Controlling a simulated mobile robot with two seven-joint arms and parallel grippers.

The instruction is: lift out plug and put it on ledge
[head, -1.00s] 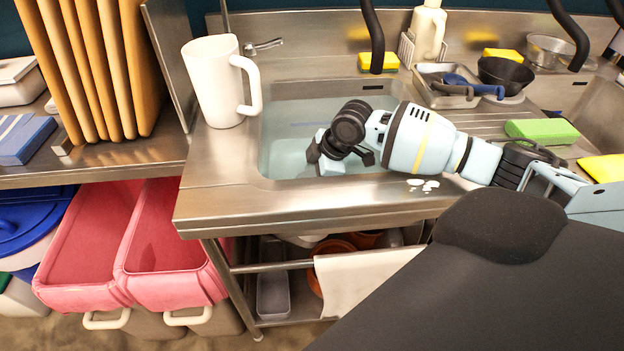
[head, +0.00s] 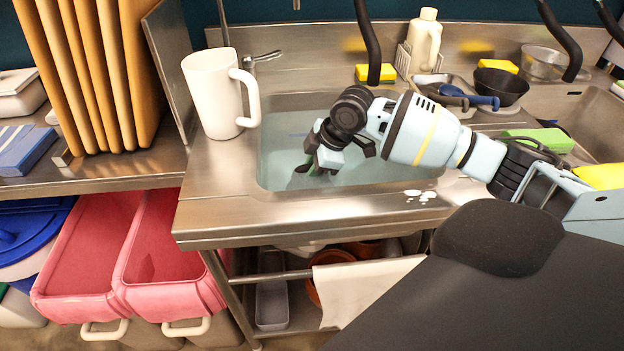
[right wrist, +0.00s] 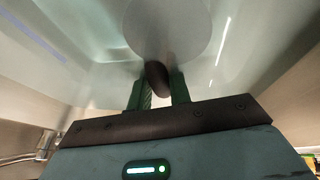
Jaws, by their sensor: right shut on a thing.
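My right gripper (head: 310,168) points down into the water-filled sink basin (head: 272,150). In the right wrist view my right gripper (right wrist: 160,88) has its green fingers closed about a dark, rounded knob, which I take to be the plug's grip (right wrist: 157,77). A pale round disc (right wrist: 165,30) shows just beyond the knob; I cannot tell whether it is the plug's body or the drain. In the head view the plug is mostly hidden by the gripper and water. The steel ledge (head: 300,208) runs along the basin's front. My left gripper is not in view.
A white jug (head: 212,95) stands on the steel at the basin's left. A yellow sponge (head: 376,73) and a soap bottle (head: 424,38) are behind. Dark curved spouts (head: 367,40) hang over the basin. White suds (head: 420,195) lie at right; the front ledge is otherwise clear.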

